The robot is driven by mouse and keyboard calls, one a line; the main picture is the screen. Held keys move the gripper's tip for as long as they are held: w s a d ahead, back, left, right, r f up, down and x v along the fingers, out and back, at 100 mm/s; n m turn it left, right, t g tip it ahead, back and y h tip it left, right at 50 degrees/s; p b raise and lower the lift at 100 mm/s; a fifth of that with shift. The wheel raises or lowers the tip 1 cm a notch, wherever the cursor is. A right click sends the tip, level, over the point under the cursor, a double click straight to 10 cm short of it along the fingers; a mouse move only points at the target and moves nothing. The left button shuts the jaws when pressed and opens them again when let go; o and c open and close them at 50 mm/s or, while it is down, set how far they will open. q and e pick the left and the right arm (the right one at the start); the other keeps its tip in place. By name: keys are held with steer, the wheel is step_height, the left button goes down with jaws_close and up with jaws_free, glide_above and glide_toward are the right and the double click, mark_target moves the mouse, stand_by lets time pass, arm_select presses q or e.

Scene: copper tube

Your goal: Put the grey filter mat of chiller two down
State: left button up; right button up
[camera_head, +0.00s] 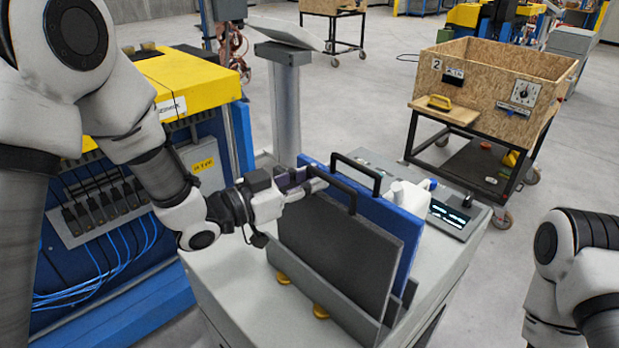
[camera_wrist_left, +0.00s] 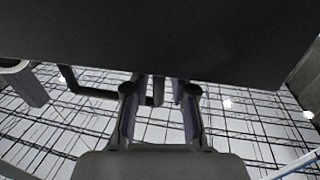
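The dark grey filter mat (camera_head: 340,250) stands upright in a grey rack (camera_head: 320,306) on the grey cabinet top. Its lower edge is hidden behind the rack's front wall. My left gripper (camera_head: 308,184) is at the left end of the mat's black handle (camera_head: 338,182). In the left wrist view its fingers (camera_wrist_left: 160,95) are apart, with gaps between them, and appear open. A dark panel (camera_wrist_left: 160,40) fills the top of that view. The exact contact with the handle is hidden. My right arm shows at the right edge; its gripper is out of view.
A blue mat (camera_head: 408,226) with its own black handle stands close behind the grey one. A white bottle (camera_head: 404,196) and a control panel (camera_head: 455,214) are behind it. A wooden crate (camera_head: 490,85) stands on a cart, back right. Blue-yellow machinery (camera_head: 190,85) is left.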

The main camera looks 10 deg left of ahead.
arm_select(q)
steer(key=shift+r, duration=0.1)
steer(key=shift+r, duration=0.2)
steer(key=shift+s+a+f, duration=0.1)
steer(key=shift+s+a, duration=0.1)
steer(key=b+v, duration=0.2)
steer(key=v, duration=0.9)
steer(key=shift+s, duration=0.2)
